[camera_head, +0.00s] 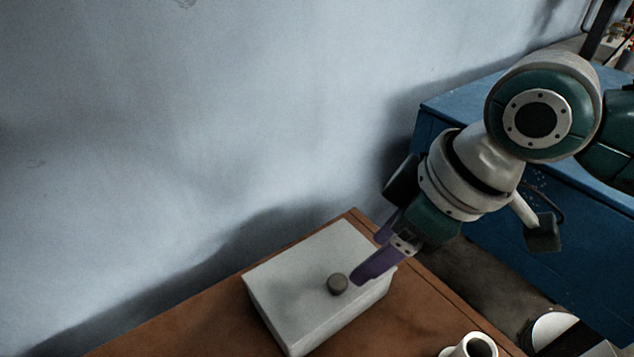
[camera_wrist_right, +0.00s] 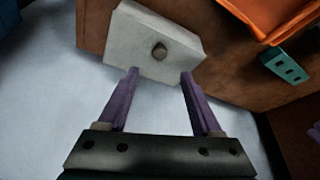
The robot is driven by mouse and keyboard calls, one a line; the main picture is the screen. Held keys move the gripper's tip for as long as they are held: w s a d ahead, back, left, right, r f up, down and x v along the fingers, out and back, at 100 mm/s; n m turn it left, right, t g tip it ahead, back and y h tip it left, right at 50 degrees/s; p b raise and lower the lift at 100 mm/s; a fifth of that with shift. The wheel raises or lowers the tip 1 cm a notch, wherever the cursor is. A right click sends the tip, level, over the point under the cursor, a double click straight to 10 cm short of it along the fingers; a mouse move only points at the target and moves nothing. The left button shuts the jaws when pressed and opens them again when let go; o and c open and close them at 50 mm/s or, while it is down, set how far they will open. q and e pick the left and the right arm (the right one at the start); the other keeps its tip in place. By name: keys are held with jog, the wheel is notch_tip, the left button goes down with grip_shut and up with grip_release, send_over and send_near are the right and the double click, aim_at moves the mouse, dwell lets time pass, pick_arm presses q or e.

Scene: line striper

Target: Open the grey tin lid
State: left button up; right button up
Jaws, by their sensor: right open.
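The grey tin (camera_head: 318,292) is a pale box on a brown wooden table, close to the wall. Its lid is on top, with a small dark round knob (camera_head: 338,284). My right gripper (camera_head: 366,258) is open, its purple fingers over the right part of the lid, near the knob. In the right wrist view, the tin (camera_wrist_right: 132,45) lies ahead of the spread fingers of my right gripper (camera_wrist_right: 159,75). The knob (camera_wrist_right: 159,50) lies beyond the fingertips, roughly between their lines, with nothing held. Whether a finger touches the lid is unclear. My left gripper is out of view.
The wooden table (camera_head: 200,322) has bare room in front of the tin. A white cup-like object (camera_head: 472,346) stands at its front right. A blue cabinet (camera_head: 560,235) is behind my right arm. An orange tray-like object (camera_wrist_right: 275,20) shows in the wrist view.

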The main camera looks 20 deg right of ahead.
aim_at(339, 281)
jog(key=b+x, duration=0.3)
jog(key=x, duration=0.6)
jog(key=shift+w+a+f, duration=0.1)
jog(key=shift+f, duration=0.2)
jog(key=shift+c, duration=1.4)
grip_shut()
